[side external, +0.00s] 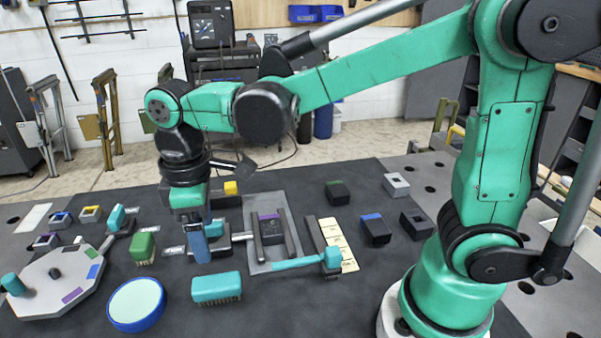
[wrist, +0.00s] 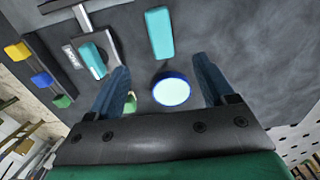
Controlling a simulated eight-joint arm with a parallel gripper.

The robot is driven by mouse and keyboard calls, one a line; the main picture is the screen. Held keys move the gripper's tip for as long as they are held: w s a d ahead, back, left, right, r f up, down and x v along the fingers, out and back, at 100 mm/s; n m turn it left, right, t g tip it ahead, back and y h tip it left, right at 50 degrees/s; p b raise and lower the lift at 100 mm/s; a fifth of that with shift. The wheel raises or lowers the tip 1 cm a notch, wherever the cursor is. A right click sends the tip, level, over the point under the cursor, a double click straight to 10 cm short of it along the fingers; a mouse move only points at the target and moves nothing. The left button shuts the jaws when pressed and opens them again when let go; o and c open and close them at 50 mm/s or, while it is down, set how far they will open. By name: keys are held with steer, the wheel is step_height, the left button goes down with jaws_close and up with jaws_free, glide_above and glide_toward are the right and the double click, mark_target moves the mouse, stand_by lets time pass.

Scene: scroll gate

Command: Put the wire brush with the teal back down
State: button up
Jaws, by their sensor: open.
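The wire brush with the teal back (side external: 217,288) rests on the dark mat with its bristles down, right of the blue-rimmed round dish (side external: 136,305). In the wrist view a teal block that looks like its back (wrist: 160,33) lies beyond the dish (wrist: 171,90). My gripper (side external: 199,258) points down, behind the brush in the side view and apart from it. In the wrist view its two blue fingers stand wide apart, with nothing held between them (wrist: 160,78). A green-backed brush (side external: 143,248) stands left of my gripper, also on the mat.
A grey fixture plate (side external: 262,268) with dark rails and a long teal handle (side external: 300,262) lies right of my gripper. A grey octagonal plate (side external: 50,292) with coloured patches is at the left. Small dark and grey blocks (side external: 375,229) stand at the right. The mat right of the brush is clear.

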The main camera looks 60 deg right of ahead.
steer(key=s+d+r+m+t, duration=0.1)
steer(key=s+d+m+t, duration=0.3)
steer(key=d+m+t, duration=0.3)
steer(key=d+m, duration=0.2)
steer(key=d, duration=0.1)
steer(key=shift+d+r, duration=0.15)
steer(key=shift+d, duration=0.1)
stand_by(0.3)
steer(key=shift+o, duration=0.4)
steer(key=shift+w+a, duration=0.1)
